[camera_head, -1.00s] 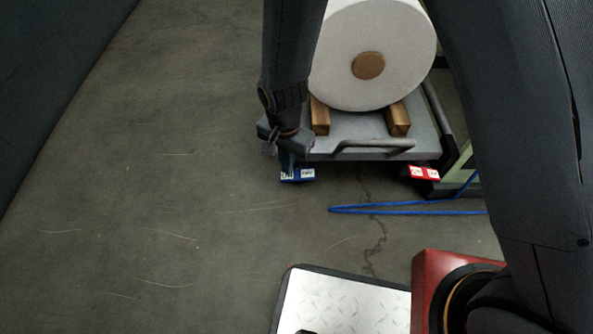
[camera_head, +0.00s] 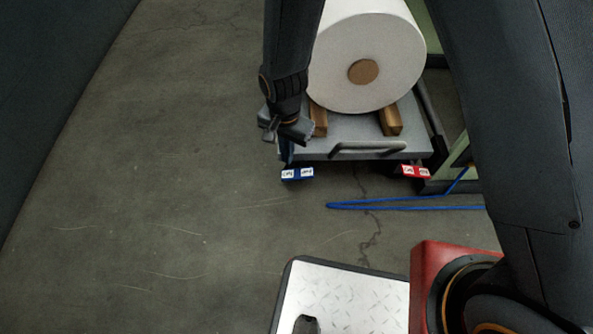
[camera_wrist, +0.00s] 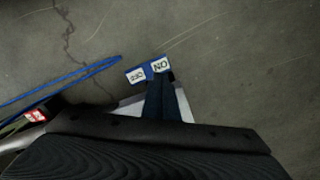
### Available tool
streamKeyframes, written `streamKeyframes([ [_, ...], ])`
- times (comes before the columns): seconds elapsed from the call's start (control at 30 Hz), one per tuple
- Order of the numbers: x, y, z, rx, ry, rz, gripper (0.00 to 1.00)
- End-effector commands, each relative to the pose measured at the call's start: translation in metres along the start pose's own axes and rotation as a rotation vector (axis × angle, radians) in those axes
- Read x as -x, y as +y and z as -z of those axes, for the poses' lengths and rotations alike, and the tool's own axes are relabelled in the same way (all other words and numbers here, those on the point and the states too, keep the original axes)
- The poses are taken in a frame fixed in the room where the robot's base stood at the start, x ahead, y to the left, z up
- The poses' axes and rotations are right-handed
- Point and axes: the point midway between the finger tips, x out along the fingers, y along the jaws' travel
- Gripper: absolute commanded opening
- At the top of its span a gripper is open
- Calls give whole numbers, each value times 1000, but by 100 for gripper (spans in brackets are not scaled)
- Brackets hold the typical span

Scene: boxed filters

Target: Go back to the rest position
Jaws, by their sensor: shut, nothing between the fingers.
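My gripper (camera_head: 286,152) hangs at the front left corner of a grey cart, its fingers pointing down. In the wrist view the dark fingers (camera_wrist: 160,96) are together with nothing between them. A blue pedal (camera_head: 297,174) with white labels sits low at the cart's front left. In the wrist view the blue pedal (camera_wrist: 149,71) shows ON and OFF labels, and the fingertips overlap its near edge. I cannot tell whether they touch it. A red pedal (camera_head: 416,171) with white labels sits at the cart's front right.
The grey cart (camera_head: 350,128) carries a large white roll (camera_head: 366,60) on wooden blocks (camera_head: 391,121). A blue cable (camera_head: 400,208) lies on the floor in front. A green frame (camera_head: 458,155) stands right of the cart. The floor on the left is clear.

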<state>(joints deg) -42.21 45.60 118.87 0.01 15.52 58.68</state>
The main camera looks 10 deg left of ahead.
Motion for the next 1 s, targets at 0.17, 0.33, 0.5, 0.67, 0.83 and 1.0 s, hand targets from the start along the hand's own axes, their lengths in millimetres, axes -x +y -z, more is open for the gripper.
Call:
streamKeyframes([
  [0.17, 0, 0, 0, 0, 0, 0, 0],
  [0.33, 0, 0, 0, 0, 0, 0, 0],
  [0.5, 24, 1, 0, 35, 2, 7, 0],
  [0.67, 82, 9, -5, 136, 5, 25, 0],
  [0.83, 147, 26, -17, 267, 7, 45, 0],
  [1.0, 204, 50, -35, 399, 7, 67, 0],
])
